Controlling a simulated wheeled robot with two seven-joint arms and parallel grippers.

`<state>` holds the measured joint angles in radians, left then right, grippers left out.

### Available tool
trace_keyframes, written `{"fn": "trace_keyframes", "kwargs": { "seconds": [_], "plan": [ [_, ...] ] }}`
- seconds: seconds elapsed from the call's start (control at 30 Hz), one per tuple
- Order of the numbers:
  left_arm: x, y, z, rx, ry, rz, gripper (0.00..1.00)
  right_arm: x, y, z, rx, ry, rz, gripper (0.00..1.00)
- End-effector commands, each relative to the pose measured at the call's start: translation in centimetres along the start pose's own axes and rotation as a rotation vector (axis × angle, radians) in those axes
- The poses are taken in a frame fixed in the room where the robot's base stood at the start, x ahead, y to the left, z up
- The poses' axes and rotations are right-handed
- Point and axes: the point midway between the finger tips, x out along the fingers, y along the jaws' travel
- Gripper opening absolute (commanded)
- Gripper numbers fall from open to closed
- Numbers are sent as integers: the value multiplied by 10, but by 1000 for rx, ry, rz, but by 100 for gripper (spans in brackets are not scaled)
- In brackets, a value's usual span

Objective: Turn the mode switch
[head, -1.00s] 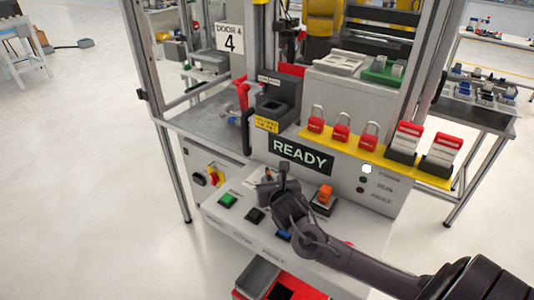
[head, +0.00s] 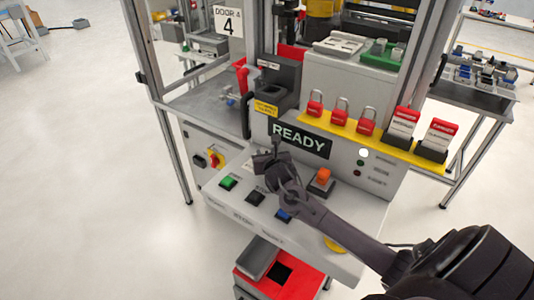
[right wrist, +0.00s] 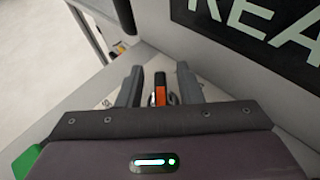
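A knob with a black body and an orange stripe, which I take to be the mode switch (right wrist: 160,92), stands on the light panel in the right wrist view. A silvery ring shows around its base. My right gripper (right wrist: 159,84) is open, with one finger on each side of the knob; gaps show on both sides, so it is not clamped. In the head view my right gripper (head: 266,160) is over the back of the sloped control panel (head: 215,197), below the READY display (head: 300,140), and hides the knob. My left gripper is not in view.
The panel also carries a green button (head: 229,183), a black button (head: 256,198), a blue button (head: 284,214) and an orange rocker (head: 322,176). A yellow-based control (head: 335,244) is partly hidden by my right arm. Red padlocks (head: 340,121) hang above.

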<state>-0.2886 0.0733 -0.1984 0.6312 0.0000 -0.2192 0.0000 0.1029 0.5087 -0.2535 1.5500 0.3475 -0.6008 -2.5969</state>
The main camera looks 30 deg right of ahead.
Motion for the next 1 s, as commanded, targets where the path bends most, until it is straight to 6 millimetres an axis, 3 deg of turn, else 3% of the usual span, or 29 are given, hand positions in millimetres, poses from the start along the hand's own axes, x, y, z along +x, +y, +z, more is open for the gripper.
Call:
{"fn": "trace_keyframes", "kwargs": {
  "seconds": [0.1, 0.33, 0.73, 1.0],
  "plan": [
    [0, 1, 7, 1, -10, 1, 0, 0, 0, 0, 0, 0, 0, 30],
    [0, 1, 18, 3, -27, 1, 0, 0, 0, 0, 0, 0, 0, 0],
    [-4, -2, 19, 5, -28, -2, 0, -1, 0, 2, 14, -1, -37, 0],
    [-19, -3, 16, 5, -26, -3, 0, -1, 0, 5, 79, -2, -191, 0]
  ]
}}
